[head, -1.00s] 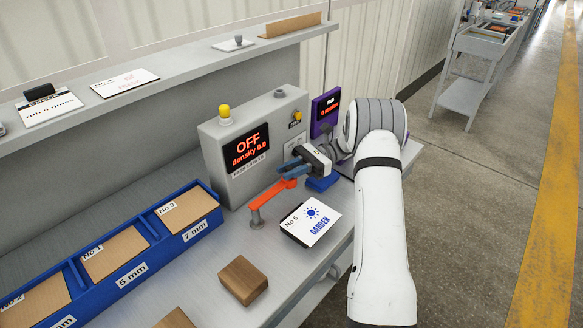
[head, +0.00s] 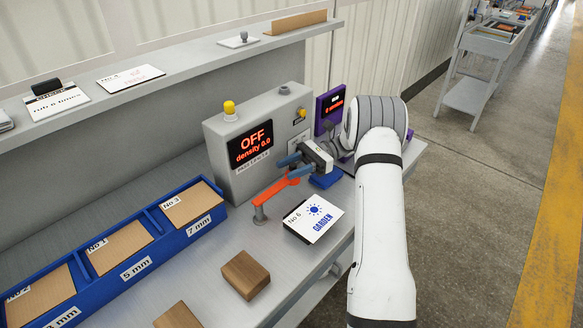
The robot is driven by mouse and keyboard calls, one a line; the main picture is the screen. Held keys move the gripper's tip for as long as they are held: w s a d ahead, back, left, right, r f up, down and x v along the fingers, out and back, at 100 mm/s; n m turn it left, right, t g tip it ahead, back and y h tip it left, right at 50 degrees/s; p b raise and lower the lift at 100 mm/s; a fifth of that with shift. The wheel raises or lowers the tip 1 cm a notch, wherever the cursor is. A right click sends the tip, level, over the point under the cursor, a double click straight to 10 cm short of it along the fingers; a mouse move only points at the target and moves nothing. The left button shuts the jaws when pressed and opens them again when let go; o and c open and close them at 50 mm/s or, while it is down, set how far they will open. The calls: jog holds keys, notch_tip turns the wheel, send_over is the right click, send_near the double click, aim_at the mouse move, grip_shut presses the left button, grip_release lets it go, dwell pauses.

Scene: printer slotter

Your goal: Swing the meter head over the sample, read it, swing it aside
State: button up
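The meter is a grey box (head: 222,160) whose screen (head: 250,144) reads "OFF" and "density 0.0". An orange swing arm (head: 273,190) reaches out from a grey post (head: 260,214) at its near end. My gripper (head: 283,166) is at the arm's far end, its two blue fingers apart just above it. I cannot tell whether they touch it. The printed sample card "No 6 GARDEN" (head: 314,218) lies on the bench right of the post. The head's underside is hidden.
A blue block (head: 325,181) and a purple box with a red display (head: 328,105) sit beyond my gripper. A wooden block (head: 245,275) lies in front. A blue tray (head: 176,241) of numbered plates fills the left. A shelf (head: 185,82) runs behind.

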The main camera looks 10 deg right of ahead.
jog(key=shift+r, duration=0.15)
notch_tip(320, 180, up, 10)
jog(key=p, duration=0.9)
jog(key=shift+p, duration=0.4)
jog(key=shift+s+a+r, duration=0.15)
jog(key=shift+a, duration=0.05)
jog(key=s+a+r+n+t+h, duration=0.1)
jog(key=s+a+r+n+h, duration=0.15)
jog(key=s+r+h, duration=0.35)
jog(key=s+a+r+n+t+h, duration=0.1)
jog(key=s+a+r+n+h, duration=0.15)
jog(key=s, duration=0.55)
jog(key=s+d+n+t+h, duration=0.3)
jog(key=s+n+t+h, duration=0.1)
jog(key=s, duration=0.3)
jog(key=s+d+n+t+h, duration=0.3)
jog(key=s+n+t+h, duration=0.1)
jog(key=s, duration=0.3)
jog(key=shift+s+r+n, duration=0.3)
jog(key=shift+r+n, duration=0.05)
jog(key=shift+n, duration=0.15)
